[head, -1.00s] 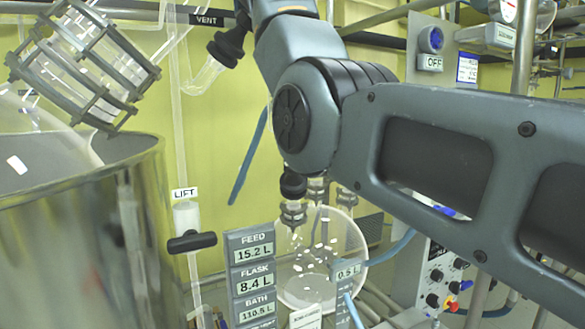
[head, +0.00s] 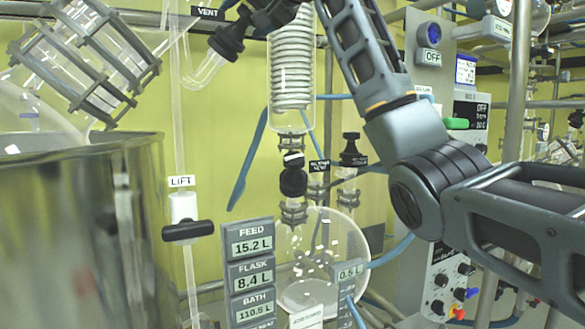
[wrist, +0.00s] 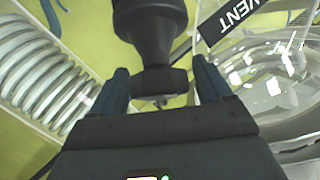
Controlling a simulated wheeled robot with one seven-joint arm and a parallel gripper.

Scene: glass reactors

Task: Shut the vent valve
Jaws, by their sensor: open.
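The vent valve shows as a black ribbed knob (head: 226,42) on a bent clear glass tube, beside the VENT label (head: 207,13) at the top of the head view. My gripper (wrist: 160,75) is open, with one blue-grey finger on each side of that collar. I cannot tell whether either finger touches it. In the head view my gripper is mostly cut off by the top edge.
A glass coil condenser (head: 292,75) stands close right of the knob. A steel vessel (head: 80,230) fills the left, below a caged glass cylinder (head: 85,60). A LIFT handle (head: 188,230), readout panels (head: 250,270) and a round flask (head: 325,250) are lower down.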

